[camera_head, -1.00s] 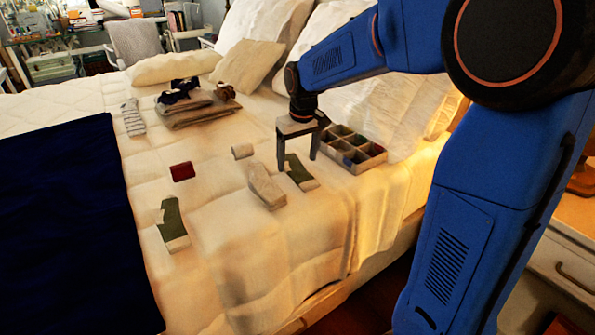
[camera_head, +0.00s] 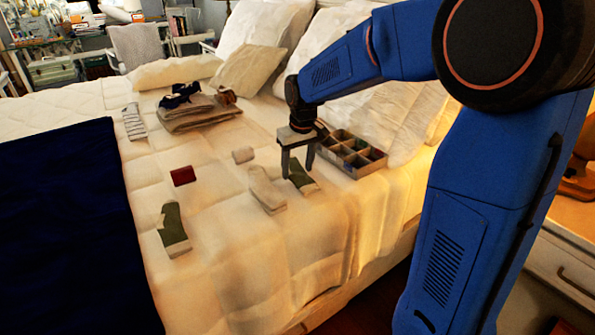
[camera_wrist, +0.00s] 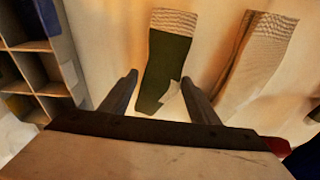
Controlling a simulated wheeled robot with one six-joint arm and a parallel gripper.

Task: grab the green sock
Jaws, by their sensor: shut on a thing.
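A green sock with a pale ribbed cuff (camera_head: 304,182) lies on the bed under my gripper (camera_head: 297,174). In the wrist view the same green sock (camera_wrist: 168,60) runs between my two fingers (camera_wrist: 160,80), which are shut on its sides near the darker end. A second green sock (camera_head: 172,225) with a pale cuff lies apart on the bed, nearer the dark blue blanket.
A beige sock (camera_head: 265,188) lies close left of the held sock, also in the wrist view (camera_wrist: 258,55). A divided box (camera_head: 352,153) stands just right of my gripper.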

